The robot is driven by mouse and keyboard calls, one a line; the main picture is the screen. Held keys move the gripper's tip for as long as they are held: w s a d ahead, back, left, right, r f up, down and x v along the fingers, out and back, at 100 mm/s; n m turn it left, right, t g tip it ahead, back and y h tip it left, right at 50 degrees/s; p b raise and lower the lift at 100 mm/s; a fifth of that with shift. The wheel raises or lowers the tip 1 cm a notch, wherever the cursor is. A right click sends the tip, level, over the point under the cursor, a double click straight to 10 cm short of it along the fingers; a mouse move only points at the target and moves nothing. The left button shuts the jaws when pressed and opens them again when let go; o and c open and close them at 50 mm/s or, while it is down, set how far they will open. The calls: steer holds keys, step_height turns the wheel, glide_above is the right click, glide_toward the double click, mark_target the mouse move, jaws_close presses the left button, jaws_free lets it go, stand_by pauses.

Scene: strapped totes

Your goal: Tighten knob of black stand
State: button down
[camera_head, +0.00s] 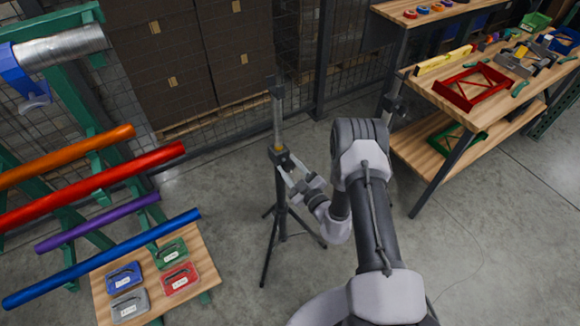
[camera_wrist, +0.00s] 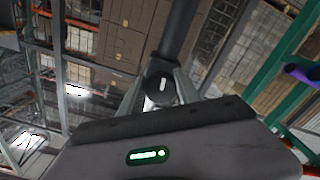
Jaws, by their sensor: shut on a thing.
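The black stand (camera_head: 281,212) stands upright on its tripod legs in the middle of the head view. Its dark knob (camera_wrist: 160,87) shows in the wrist view with a pale mark on its face, beside the dark pole (camera_wrist: 181,28). My gripper (camera_head: 286,165) reaches the stand's collar from the lower right. In the wrist view its two fingers (camera_wrist: 158,92) lie on either side of the knob and are shut on it. In the head view the knob is mostly hidden by the gripper and collar.
A rack at left holds orange, red (camera_head: 95,187), purple and blue tubes. A low wooden table (camera_head: 205,248) carries several small cases. A workbench (camera_head: 425,90) with a red frame (camera_head: 470,86) stands at right. A wire fence is behind; the floor around the stand is clear.

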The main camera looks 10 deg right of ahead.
stand_by(0.4)
steer(key=c, duration=0.9)
jaws_free()
steer(key=shift+o, duration=0.2)
steer(key=p+v, duration=0.3)
steer(key=v, duration=1.4)
steer(key=shift+s, duration=0.25)
